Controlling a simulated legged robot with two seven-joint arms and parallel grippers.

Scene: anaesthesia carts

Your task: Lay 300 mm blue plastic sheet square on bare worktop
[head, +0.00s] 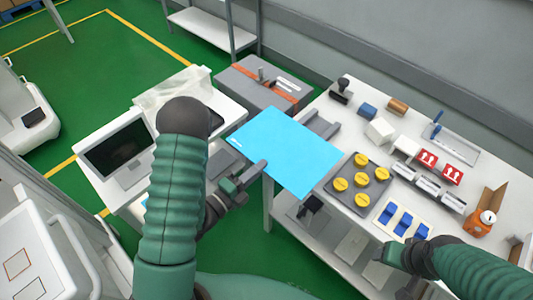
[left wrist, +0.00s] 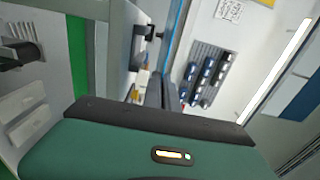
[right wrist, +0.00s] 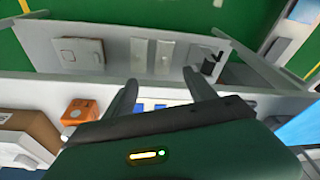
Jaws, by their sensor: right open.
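A flat bright blue plastic sheet (head: 285,150) shows in the head view, with a small white mark near its left corner. My left gripper (head: 256,172) is shut on its near edge. The sheet spans from the left end of the white worktop (head: 322,198) out past its edge. I cannot tell whether it touches the top. In the left wrist view the sheet (left wrist: 177,38) is a thin blue strip, nearly edge-on, by the fingers. My right gripper (right wrist: 160,88) is open and empty, near the worktop's front edge.
A grey tray (head: 345,193) with several yellow round pieces sits beside the sheet. Blue clips (head: 403,223), red-marked boxes (head: 427,158) and an orange device (head: 482,222) crowd the worktop.

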